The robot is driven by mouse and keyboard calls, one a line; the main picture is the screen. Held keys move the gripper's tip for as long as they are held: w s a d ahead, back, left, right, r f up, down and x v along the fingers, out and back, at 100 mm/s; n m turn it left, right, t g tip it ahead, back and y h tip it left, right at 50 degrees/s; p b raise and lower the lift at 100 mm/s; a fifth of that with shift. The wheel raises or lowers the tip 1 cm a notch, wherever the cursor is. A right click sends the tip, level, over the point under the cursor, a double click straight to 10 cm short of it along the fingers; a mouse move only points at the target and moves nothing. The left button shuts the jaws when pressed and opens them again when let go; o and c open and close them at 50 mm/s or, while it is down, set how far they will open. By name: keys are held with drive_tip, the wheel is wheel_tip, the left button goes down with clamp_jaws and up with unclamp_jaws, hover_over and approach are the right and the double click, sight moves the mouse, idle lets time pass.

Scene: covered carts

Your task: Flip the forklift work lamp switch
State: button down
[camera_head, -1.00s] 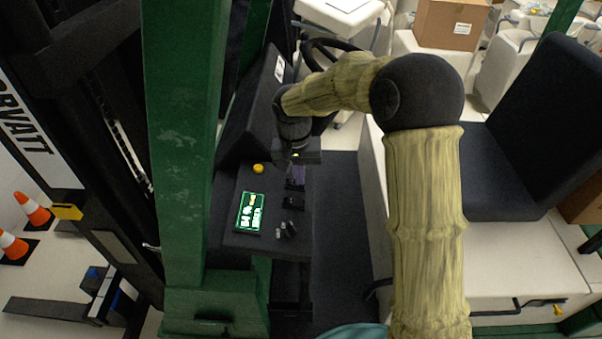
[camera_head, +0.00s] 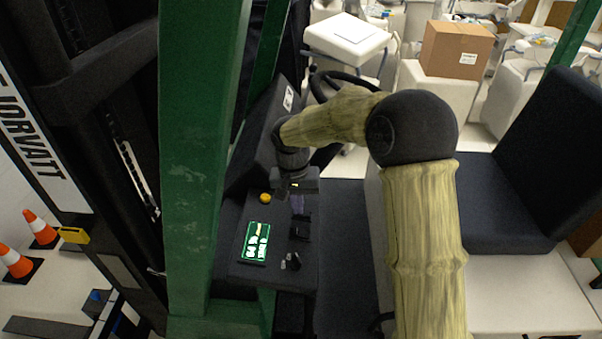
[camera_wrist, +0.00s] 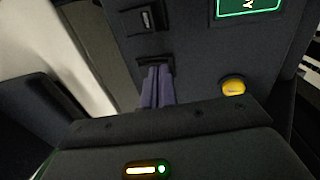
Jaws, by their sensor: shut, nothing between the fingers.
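The dark control console (camera_head: 235,262) carries two black rocker switches. The nearer switch (camera_head: 299,234) stands clear of my gripper; it also shows at the top of the wrist view (camera_wrist: 149,18). The other switch (camera_wrist: 153,63) is partly covered by my fingers. No label shows which one is the work lamp switch. My gripper (camera_head: 297,207) is shut and empty, pointing down at the console. In the wrist view its purple-grey fingertips (camera_wrist: 155,72) are at the edge of the covered switch; I cannot tell whether they touch it.
A lit green display (camera_head: 256,243) and a yellow button (camera_head: 265,198) are left of the switches. Small levers (camera_head: 291,261) stand at the near edge. A green post (camera_head: 200,150) rises at left, the steering wheel (camera_head: 345,78) is behind my arm, and a black seat (camera_head: 505,210) is at right.

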drive_tip(key=r+p, duration=0.1)
drive_tip(key=r, duration=0.1)
drive_tip(key=d+r+p, duration=0.1)
drive_tip(key=shift+w+d+r, duration=0.1)
drive_tip(key=shift+r, duration=0.25)
drive_tip(key=shift+w+r+b, duration=0.1)
drive_tip(key=shift+r+b, duration=0.15)
drive_tip(key=shift+b, duration=0.15)
wheel_tip(320, 180, up, 9)
drive_tip(key=b, duration=0.2)
drive_tip(key=shift+a, duration=0.45)
drive_tip(key=s+d+f+t+b, duration=0.2)
drive_tip(key=s+d+f+b, duration=0.1)
drive_tip(key=s+d+f, duration=1.2)
drive_tip(key=s+d, duration=0.3)
drive_tip(key=d, duration=0.2)
drive_tip(key=shift+d+f+t+y, duration=0.15)
drive_tip(key=shift+f+t+y, duration=0.05)
drive_tip(key=shift+t+y, duration=0.2)
